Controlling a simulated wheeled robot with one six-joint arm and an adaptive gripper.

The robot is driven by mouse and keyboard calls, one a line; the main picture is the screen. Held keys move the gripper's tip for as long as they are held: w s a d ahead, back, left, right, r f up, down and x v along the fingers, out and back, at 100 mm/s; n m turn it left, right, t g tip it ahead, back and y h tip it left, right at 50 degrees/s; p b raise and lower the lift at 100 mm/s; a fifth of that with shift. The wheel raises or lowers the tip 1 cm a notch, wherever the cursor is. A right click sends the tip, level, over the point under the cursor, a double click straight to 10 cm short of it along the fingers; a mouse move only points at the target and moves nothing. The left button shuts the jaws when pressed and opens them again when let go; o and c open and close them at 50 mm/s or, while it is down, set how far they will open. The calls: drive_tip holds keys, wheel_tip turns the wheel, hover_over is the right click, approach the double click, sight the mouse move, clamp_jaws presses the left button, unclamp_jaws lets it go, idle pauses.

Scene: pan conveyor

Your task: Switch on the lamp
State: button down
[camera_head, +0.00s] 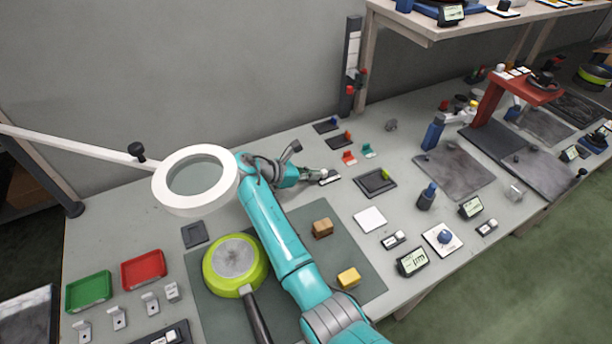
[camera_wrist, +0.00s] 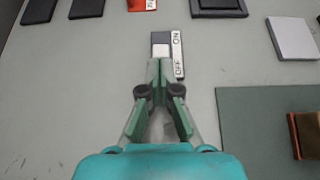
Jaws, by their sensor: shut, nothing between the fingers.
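The lamp (camera_head: 160,190) is a white ring on a long white arm at the left of the head view. I cannot tell whether it is lit. A small dark switch (camera_wrist: 161,38) with a white ON/OFF strip lies flat on the bench, straight ahead of my gripper in the wrist view. ON is at the far end, OFF at the near end. A pale grey part shows in its slot. My gripper (camera_wrist: 158,64) is shut and empty, its fingertips over or against the switch's near end, hiding that part. The switch also shows in the head view (camera_head: 329,179) beside my gripper (camera_head: 318,175).
A green pan (camera_head: 212,275) and brown block (camera_head: 322,228) rest on a dark mat (camera_head: 361,262) near my arm. A dark tray (camera_head: 376,183) and white plate (camera_head: 370,219) lie right of the switch. Several small holders stand behind it.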

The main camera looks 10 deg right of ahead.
sight(324, 174)
drive_tip(key=shift+w+d, duration=0.2)
drive_tip(key=shift+d, duration=0.55)
drive_tip(key=shift+w+d, duration=0.15)
drive_tip(key=shift+d, duration=0.55)
